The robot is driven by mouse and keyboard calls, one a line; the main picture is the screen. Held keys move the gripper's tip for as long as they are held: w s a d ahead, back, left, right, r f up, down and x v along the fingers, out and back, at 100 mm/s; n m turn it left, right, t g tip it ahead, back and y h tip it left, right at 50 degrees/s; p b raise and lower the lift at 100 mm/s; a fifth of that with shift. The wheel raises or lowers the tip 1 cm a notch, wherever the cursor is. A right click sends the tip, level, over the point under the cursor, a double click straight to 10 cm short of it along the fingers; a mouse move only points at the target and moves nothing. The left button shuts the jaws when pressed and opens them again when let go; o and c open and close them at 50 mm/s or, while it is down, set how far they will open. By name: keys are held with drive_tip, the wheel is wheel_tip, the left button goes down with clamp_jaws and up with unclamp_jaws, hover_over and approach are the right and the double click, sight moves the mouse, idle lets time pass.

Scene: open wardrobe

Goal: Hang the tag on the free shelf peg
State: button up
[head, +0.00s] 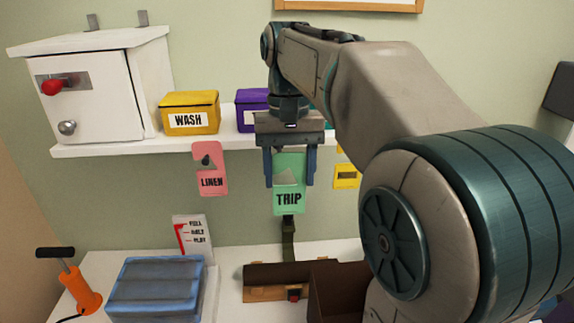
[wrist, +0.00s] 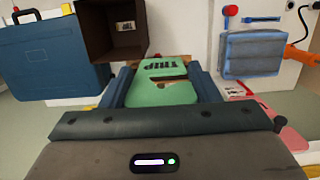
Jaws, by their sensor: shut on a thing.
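A green tag marked TRIP (head: 289,204) is held in my gripper (head: 289,182), hanging upright just in front of the shelf's front edge. The tag also shows between both fingers in the wrist view (wrist: 165,90). A pink tag marked LINEN (head: 210,172) hangs below the shelf (head: 112,146), left of my gripper. A yellow tag (head: 346,180) hangs to the right, partly covered by my gripper and arm. I cannot make out a bare peg; my gripper and the green tag hide that part of the shelf edge. Whether the green tag touches a peg cannot be told.
On the shelf stand a white cabinet (head: 95,95), a yellow WASH box (head: 189,113) and a purple box (head: 250,108), partly behind my gripper. Below are a blue folded stack (head: 155,290), an orange-handled tool (head: 80,290), a small card (head: 192,240) and a brown open box (head: 340,290).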

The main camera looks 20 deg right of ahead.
sight(280, 151)
drive_tip(key=w+p, duration=0.1)
drive_tip(key=w, duration=0.2)
drive_tip(key=w+p, duration=0.1)
drive_tip(key=w, duration=0.2)
drive_tip(key=w+p, duration=0.1)
drive_tip(key=w, duration=0.2)
drive_tip(key=shift+w+d+f, duration=0.2)
drive_tip(key=shift+d, duration=0.1)
drive_tip(key=shift+f, duration=0.5)
idle(0.5)
drive_tip(key=o, duration=1.7)
